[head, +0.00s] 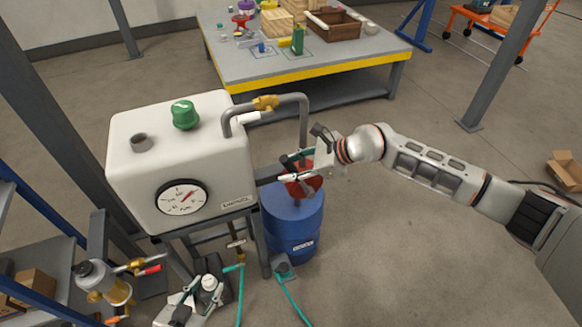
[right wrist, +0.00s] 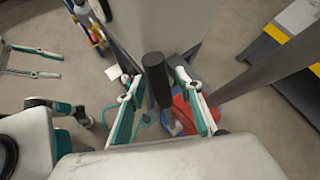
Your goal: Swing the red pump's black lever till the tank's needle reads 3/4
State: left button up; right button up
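The white tank (head: 130,185) carries a round dial (head: 183,197) whose red needle points up and right; its marks are too small to read surely. The red pump (head: 312,184) sits on the blue drum (head: 294,228), partly hidden by my right gripper. In the right wrist view, the pump's black lever (right wrist: 157,82) stands between the fingers of my right gripper (right wrist: 160,92). They are spread either side of it, with a gap showing on each side. My right gripper (head: 300,166) is also at the pump in the head view. My left gripper (head: 186,291) is low, below the tank, and looks open and empty.
A bent pipe with a brass valve (head: 266,103) rises from the tank beside the pump. A yellow-edged workbench (head: 250,66) with crates and parts stands behind. A brass fitting with a red handle (head: 148,271) is at lower left. The floor right of the drum is clear.

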jog(key=shift+d, duration=0.1)
jog(key=shift+s+d+r, duration=0.1)
jog(key=shift+d+r, duration=0.25)
jog(key=shift+d, duration=0.05)
jog(key=v, duration=1.1)
jog(key=shift+s+a, duration=0.1)
jog(key=shift+a, duration=0.15)
dwell(0.5)
